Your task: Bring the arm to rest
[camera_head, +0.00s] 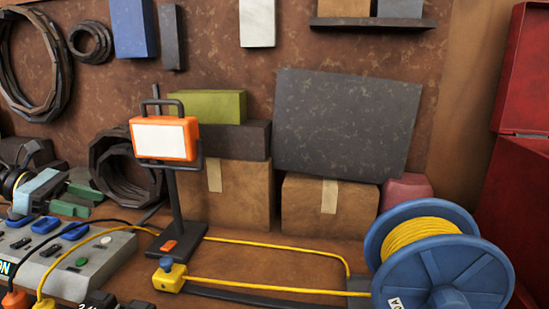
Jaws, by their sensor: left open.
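My left gripper (115,302) shows only as dark tips at the bottom edge, left of centre. It is open, and I see nothing between its fingers. It is in front of the grey control box (100,262) with blue and green buttons and to the left of the yellow plug block (170,277). Most of the gripper and its arm are cut off by the frame. My right gripper is not in view.
An orange work lamp (165,138) stands on the wooden bench. A blue cable reel (440,265) with yellow cord is at right. Cardboard boxes (240,192) and a dark panel (345,125) stand behind. A red cabinet (515,180) is at far right.

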